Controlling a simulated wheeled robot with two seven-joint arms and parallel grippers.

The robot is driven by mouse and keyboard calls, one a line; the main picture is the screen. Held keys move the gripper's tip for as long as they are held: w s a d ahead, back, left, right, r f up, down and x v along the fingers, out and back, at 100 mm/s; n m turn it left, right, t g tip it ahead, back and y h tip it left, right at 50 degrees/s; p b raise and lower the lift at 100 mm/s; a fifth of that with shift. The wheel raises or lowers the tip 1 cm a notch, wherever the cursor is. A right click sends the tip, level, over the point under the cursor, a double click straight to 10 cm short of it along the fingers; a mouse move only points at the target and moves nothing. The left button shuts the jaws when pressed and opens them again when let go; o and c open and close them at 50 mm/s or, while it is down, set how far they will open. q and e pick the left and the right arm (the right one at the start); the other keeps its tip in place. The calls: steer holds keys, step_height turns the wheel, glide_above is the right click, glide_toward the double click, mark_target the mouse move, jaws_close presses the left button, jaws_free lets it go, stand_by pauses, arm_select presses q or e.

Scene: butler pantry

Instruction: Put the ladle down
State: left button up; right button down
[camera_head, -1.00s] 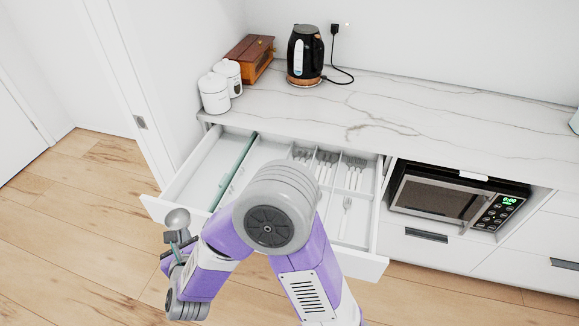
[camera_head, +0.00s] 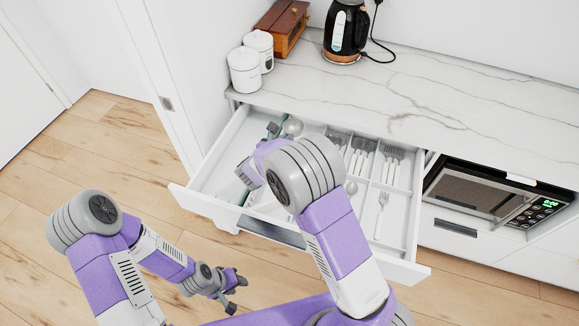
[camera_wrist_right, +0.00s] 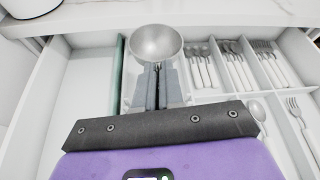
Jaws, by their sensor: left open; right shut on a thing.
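The ladle (camera_head: 293,126) has a round metal bowl. In the right wrist view its bowl (camera_wrist_right: 156,43) points away from me, and the handle is mostly hidden between the fingers. My right gripper (camera_head: 274,130) is shut on it, over the left part of the open drawer (camera_head: 409,269). In the right wrist view the right gripper's fingers (camera_wrist_right: 157,88) lie just right of the green divider. I cannot tell whether the ladle touches the drawer floor. My left gripper (camera_head: 236,293) is open and empty, low in front of the drawer, above the wood floor.
The drawer's right compartments hold several forks (camera_head: 392,165) and other cutlery. A green divider (camera_wrist_right: 114,85) stands at the left, with an empty compartment (camera_wrist_right: 77,95) beyond it. White canisters (camera_head: 244,70), a wooden box (camera_head: 285,27) and a kettle (camera_head: 345,30) stand on the counter.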

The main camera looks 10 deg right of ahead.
mark_target(291, 127)
steer(key=w, duration=0.1)
steer(key=w+d+r, duration=0.1)
steer(key=shift+w+r, duration=0.1)
steer(key=shift+w, duration=0.2)
steer(key=shift+w+d+f+h, duration=0.1)
steer(key=shift+w+f+h, duration=0.05)
steer(key=shift+f+h, duration=0.15)
step_height(291, 127, down, 13)
steer(key=shift+b, duration=1.05)
steer(key=x, duration=0.4)
steer(key=shift+w+d+r, duration=0.15)
steer(key=shift+r, duration=0.15)
steer(key=shift+f, duration=0.2)
steer(key=shift+b, duration=0.35)
steer(key=shift+f, duration=0.15)
steer(key=c, duration=1.3)
jaws_free()
